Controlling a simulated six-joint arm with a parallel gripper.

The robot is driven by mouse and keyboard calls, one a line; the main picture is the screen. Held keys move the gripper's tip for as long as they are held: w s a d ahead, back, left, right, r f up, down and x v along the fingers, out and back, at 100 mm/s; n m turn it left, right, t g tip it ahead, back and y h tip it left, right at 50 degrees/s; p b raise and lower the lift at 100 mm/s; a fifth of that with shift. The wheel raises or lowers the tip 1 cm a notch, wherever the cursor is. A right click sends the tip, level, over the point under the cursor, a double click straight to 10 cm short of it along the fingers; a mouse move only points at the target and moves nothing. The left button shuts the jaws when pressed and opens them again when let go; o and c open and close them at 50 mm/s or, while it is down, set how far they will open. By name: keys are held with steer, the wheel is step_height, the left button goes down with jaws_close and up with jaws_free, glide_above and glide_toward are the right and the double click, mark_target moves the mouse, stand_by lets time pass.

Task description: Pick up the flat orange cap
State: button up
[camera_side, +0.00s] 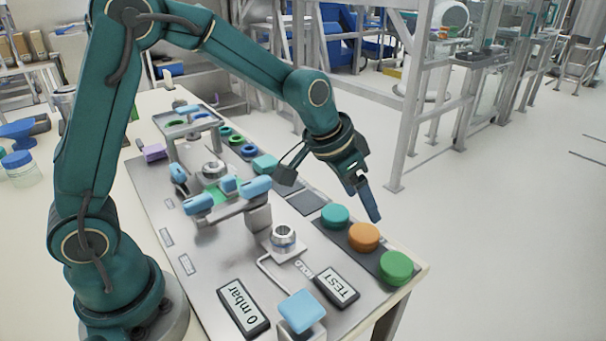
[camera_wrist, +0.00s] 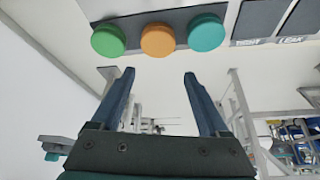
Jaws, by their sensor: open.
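The flat orange cap (camera_side: 364,236) sits on a dark strip (camera_side: 330,236) near the table's right edge, between a teal cap (camera_side: 335,215) and a green cap (camera_side: 396,267). In the wrist view the orange cap (camera_wrist: 158,40) is at the top, between the green cap (camera_wrist: 108,40) and the teal cap (camera_wrist: 206,32). My gripper (camera_wrist: 160,72) is open and empty, its two blue fingers pointing toward the row of caps with a gap to the orange one. In the side view my gripper (camera_side: 372,212) is tilted downward, just above and behind the caps. One finger largely hides the other there.
A "TEST" display (camera_side: 337,286), a "0 mbar" display (camera_side: 243,306) and a light-blue block (camera_side: 302,311) stand left of and in front of the caps. A metal cylinder (camera_side: 283,238) and a blue-capped fixture (camera_side: 230,198) stand farther left. Beyond the table's right edge is open floor (camera_side: 500,230).

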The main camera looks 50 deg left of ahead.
mark_target(363, 232)
steer(key=f, duration=0.2)
steer(key=f+g, duration=0.1)
steer(key=shift+s+d+f, duration=0.15)
steer(key=shift+s+f, duration=0.1)
steer(key=shift+x, duration=2.25)
steer(key=shift+w, duration=0.1)
